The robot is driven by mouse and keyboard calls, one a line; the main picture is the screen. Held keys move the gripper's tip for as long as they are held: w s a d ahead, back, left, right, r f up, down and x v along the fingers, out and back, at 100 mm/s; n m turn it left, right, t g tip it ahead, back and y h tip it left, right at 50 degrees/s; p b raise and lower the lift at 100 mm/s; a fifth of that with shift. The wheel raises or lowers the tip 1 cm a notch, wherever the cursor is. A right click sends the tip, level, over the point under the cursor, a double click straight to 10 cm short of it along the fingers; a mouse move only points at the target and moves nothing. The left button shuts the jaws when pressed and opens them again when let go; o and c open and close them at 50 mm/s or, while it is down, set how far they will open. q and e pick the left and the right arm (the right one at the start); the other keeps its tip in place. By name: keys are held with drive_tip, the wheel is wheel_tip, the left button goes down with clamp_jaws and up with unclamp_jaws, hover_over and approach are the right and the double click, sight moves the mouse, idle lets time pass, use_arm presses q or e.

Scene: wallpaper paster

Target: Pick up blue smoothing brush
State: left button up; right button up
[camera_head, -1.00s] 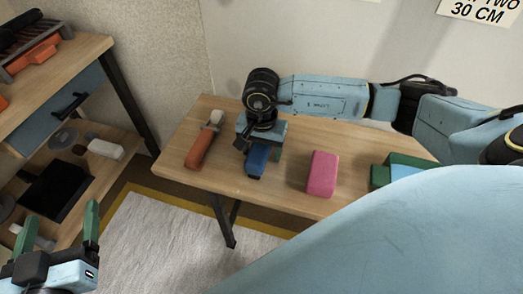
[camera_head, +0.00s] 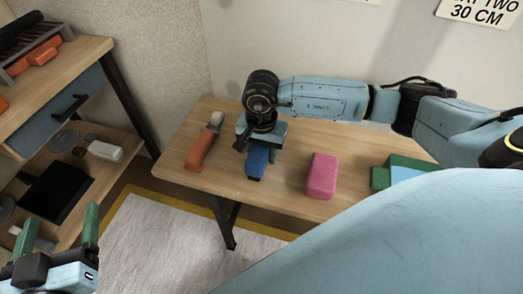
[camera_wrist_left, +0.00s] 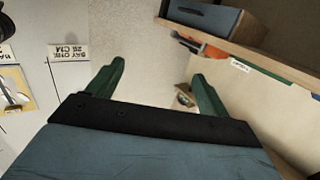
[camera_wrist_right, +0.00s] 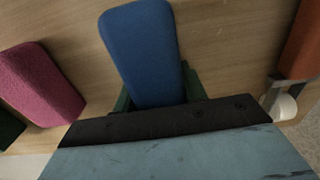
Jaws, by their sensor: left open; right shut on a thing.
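The blue smoothing brush (camera_head: 256,163) is on the wooden table, under my right gripper (camera_head: 262,142). In the right wrist view the brush (camera_wrist_right: 143,50) is a long blue block between the green fingers of my right gripper (camera_wrist_right: 160,95), which is shut on it. The brush's near end is hidden by the gripper body. I cannot tell whether the brush touches the table. My left gripper (camera_head: 58,228) is open and empty at the lower left, away from the table. Its two green fingers stand apart in the left wrist view (camera_wrist_left: 160,85).
A pink block (camera_head: 322,175) lies right of the brush, and an orange-handled tool (camera_head: 200,150) lies left. A green and light-blue item (camera_head: 380,177) sits farther right. A wooden shelf unit (camera_head: 105,43) with a drawer stands at left. The wooden tabletop (camera_head: 285,180) is bare between the items.

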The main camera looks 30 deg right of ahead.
wheel_tip(320, 180, up, 5)
drive_tip(key=shift+r+p, duration=0.1)
drive_tip(key=shift+p, duration=0.95)
wheel_tip(320, 180, up, 4)
drive_tip(key=shift+r+p, duration=0.15)
drive_tip(key=shift+p, duration=0.55)
use_arm(q)
drive_tip(key=s+a+f+g+y, duration=0.3)
drive_tip(key=s+a+f+g, duration=0.2)
drive_tip(key=s+f+g, duration=0.3)
drive_tip(key=shift+s+f+n+g, duration=0.3)
drive_tip(key=shift+f+g, duration=0.6)
drive_tip(key=shift+f, duration=1)
use_arm(e)
drive_tip(key=shift+r, duration=0.25)
